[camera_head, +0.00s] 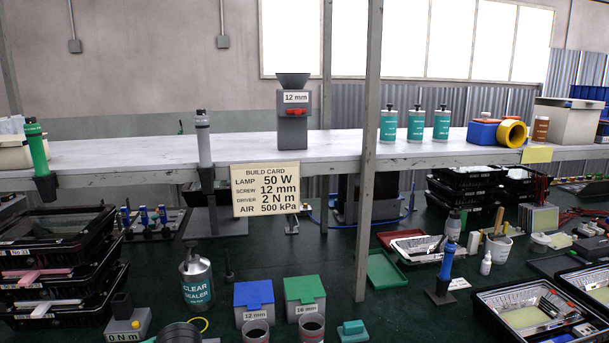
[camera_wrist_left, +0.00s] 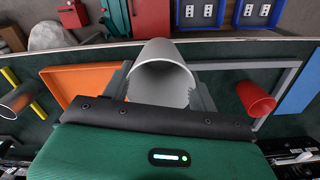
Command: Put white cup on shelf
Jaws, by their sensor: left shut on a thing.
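My left gripper (camera_wrist_left: 162,92) is shut on a plain white cup (camera_wrist_left: 164,72) in the left wrist view. The cup lies between the two grey fingers with its open mouth facing the camera, so I look into its grey inside. In the head view, the raised shelf (camera_head: 347,147) is a long pale board across the workbench. Neither gripper shows in the head view, and I cannot make out the held cup there.
On the shelf stand a 12 mm hopper (camera_head: 293,112), several teal-labelled bottles (camera_head: 415,125) and a yellow ring (camera_head: 512,133). Bare shelf lies left of the hopper. A grey post (camera_head: 369,150) crosses in front. In the wrist view lie an orange tray (camera_wrist_left: 62,82) and a red cup (camera_wrist_left: 257,98).

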